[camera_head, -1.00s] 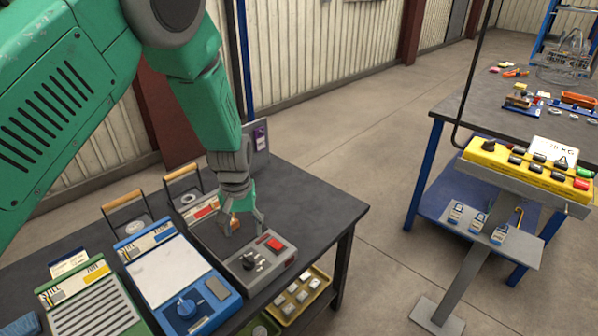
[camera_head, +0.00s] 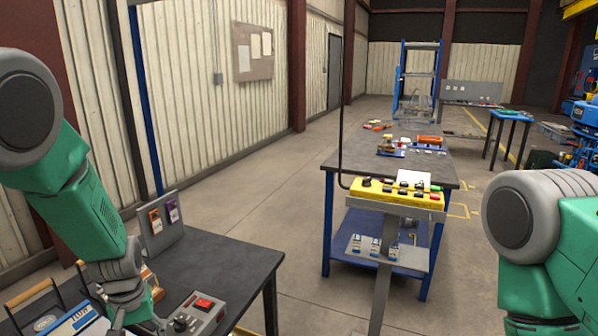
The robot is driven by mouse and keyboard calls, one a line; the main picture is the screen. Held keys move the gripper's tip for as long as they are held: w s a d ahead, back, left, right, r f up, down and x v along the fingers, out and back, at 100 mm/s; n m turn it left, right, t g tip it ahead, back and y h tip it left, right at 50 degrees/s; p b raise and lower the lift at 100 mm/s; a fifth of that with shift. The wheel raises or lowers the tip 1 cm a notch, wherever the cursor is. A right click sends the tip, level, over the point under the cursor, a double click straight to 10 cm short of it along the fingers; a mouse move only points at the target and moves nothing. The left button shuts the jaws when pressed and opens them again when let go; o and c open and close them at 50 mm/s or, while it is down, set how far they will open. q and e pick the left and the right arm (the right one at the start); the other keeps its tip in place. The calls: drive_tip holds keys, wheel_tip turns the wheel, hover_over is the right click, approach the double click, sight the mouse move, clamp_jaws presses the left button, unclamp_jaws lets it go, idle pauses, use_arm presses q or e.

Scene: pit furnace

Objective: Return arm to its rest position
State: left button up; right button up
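My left arm (camera_head: 80,205) comes in from the left, bent downward over the near dark workbench (camera_head: 225,262). Its gripper (camera_head: 137,322) is at the bottom edge, just left of a grey control box (camera_head: 196,315) with a red switch. The fingers look spread apart with nothing seen between them; their tips are cut off by the frame. My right arm (camera_head: 540,245) shows at the right edge, bent downward. Its gripper is out of view below.
A yellow control panel (camera_head: 396,193) on a grey stand is ahead, before a blue-legged table (camera_head: 330,225). An upright panel with colored cards (camera_head: 160,226) stands on the near bench. A handled case (camera_head: 62,325) is at lower left. Open floor lies between the benches.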

use_arm(q)
drive_tip(key=s+a+f+m+y, duration=0.1)
drive_tip(key=s+f, duration=0.5)
drive_tip(key=s, duration=0.2)
drive_tip(key=s+f+m, duration=0.1)
drive_tip(key=s+f, duration=0.4)
drive_tip(key=s, duration=0.3)
drive_tip(key=s+d+f+m+h, duration=0.1)
drive_tip(key=s+d, duration=0.1)
drive_tip(key=s, duration=0.7)
drive_tip(key=s+d+f+m, duration=0.1)
drive_tip(key=s+d, duration=0.1)
drive_tip(key=s, duration=0.6)
drive_tip(key=shift+m+t, duration=0.3)
drive_tip(key=shift+m, duration=0.3)
drive_tip(key=w+f+b, duration=0.1)
drive_tip(key=b, duration=0.1)
drive_tip(key=f+b, duration=0.2)
drive_tip(key=w+f+b, duration=0.1)
drive_tip(key=f+b, duration=0.1)
drive_tip(key=shift+w+d, duration=0.35)
drive_tip(key=shift+d, duration=0.05)
use_arm(e)
wheel_tip(320, 180, down, 6)
use_arm(q)
drive_tip(key=shift+a, duration=0.1)
